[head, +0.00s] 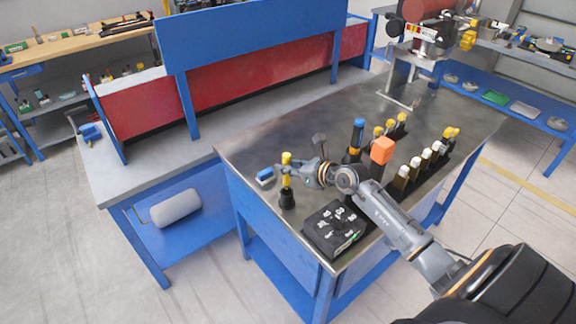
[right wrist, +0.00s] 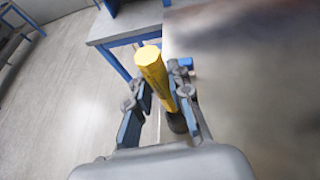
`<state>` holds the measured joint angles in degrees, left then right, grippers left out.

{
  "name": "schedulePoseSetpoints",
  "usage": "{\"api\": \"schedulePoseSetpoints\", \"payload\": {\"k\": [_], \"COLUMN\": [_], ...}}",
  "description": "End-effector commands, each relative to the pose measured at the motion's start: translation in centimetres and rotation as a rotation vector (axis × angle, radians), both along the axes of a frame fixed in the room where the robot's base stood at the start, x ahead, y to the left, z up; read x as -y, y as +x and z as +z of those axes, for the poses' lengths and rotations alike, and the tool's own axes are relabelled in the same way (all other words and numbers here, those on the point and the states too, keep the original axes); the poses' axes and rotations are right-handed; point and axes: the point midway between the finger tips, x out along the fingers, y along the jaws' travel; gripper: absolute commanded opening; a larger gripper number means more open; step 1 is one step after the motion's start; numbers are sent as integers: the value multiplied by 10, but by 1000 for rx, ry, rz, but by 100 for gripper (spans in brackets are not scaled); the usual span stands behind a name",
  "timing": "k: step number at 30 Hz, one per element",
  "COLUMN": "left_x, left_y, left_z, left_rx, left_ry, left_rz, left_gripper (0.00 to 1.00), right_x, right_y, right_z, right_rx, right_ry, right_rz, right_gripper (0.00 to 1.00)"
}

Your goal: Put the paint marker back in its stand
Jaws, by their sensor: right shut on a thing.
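The yellow paint marker (head: 287,160) stands roughly upright near the left edge of the dark-topped workbench. My right gripper (head: 287,174) is shut on it, with the fingers around its shaft. In the right wrist view the yellow marker (right wrist: 154,71) sits between the two fingers (right wrist: 160,95), leaning in the picture. A small dark round holder (head: 287,199), which looks like the stand, is at the marker's lower end. It also shows in the right wrist view (right wrist: 177,123). I cannot tell whether the marker's tip is inside it or just above. My left gripper is not in view.
A blue-capped bottle (head: 357,135), an orange block (head: 382,150) and a rack of white-topped bottles (head: 414,168) stand to the right.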

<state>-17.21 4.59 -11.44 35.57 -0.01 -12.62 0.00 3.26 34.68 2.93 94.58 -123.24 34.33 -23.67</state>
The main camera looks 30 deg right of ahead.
Motion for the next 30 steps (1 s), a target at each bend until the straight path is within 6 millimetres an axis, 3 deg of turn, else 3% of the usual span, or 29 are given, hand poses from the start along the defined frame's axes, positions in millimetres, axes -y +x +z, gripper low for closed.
{"api": "schedulePoseSetpoints", "payload": {"k": [30], "left_x": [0], "left_y": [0], "left_z": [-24], "left_rx": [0], "left_ry": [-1], "left_rz": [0], "left_gripper": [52], "right_x": [0], "right_y": [0], "right_z": [-32], "right_rx": [-1], "right_ry": [0], "right_rz": [0], "right_gripper": [0]}}
